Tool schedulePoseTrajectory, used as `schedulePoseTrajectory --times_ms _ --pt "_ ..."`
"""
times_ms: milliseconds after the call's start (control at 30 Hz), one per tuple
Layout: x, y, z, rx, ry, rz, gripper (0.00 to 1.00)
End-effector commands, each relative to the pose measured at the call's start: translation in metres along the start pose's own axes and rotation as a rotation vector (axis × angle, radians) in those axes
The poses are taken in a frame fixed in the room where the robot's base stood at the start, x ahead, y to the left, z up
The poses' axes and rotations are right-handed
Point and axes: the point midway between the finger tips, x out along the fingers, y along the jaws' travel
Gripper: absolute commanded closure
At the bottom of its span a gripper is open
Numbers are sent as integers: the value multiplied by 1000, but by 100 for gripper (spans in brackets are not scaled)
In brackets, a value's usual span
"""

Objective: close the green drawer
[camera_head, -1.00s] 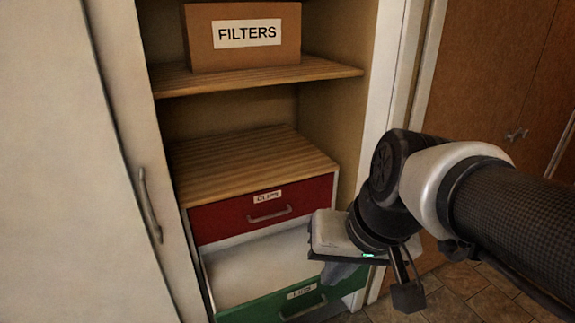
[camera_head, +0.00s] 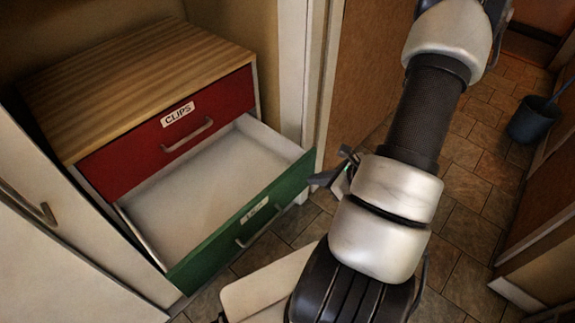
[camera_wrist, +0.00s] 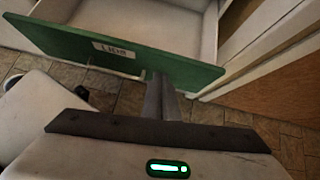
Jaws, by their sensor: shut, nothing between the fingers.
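The green drawer (camera_head: 245,228) is pulled out below the red drawer in the head view. Its white inside (camera_head: 205,185) looks empty, and its front has a pale label and a bar handle. In the wrist view the green front (camera_wrist: 130,52) spans the top, with the label reading "Lids". My gripper (camera_head: 322,179) is at the right end of the green front in the head view, partly hidden by my arm. In the wrist view my gripper (camera_wrist: 160,78) is shut and empty, its fingertips at the green front, right of the handle. I cannot tell whether they touch it.
The shut red drawer (camera_head: 165,135) is labelled "CLIPS" and sits under a wooden top (camera_head: 140,85). A white cabinet door (camera_head: 50,230) stands at the left. A blue bucket (camera_head: 533,120) is on the tiled floor at the far right. Tiled floor lies before the drawer.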

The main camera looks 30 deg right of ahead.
Motion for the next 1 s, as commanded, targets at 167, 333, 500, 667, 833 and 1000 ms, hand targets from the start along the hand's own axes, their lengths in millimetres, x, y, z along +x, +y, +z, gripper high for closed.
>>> schedulePoseTrajectory --times_ms 167,333,500,667,833,1000 --pt "6 -5 -29 114 19 -41 100" --pt "29 -5 -30 114 19 -39 100" --pt "66 -7 -31 113 19 -39 100" --pt "100 -8 -31 112 18 -39 100" --pt "118 -12 -14 110 18 -42 100" --pt "128 -13 -5 112 19 -42 100"
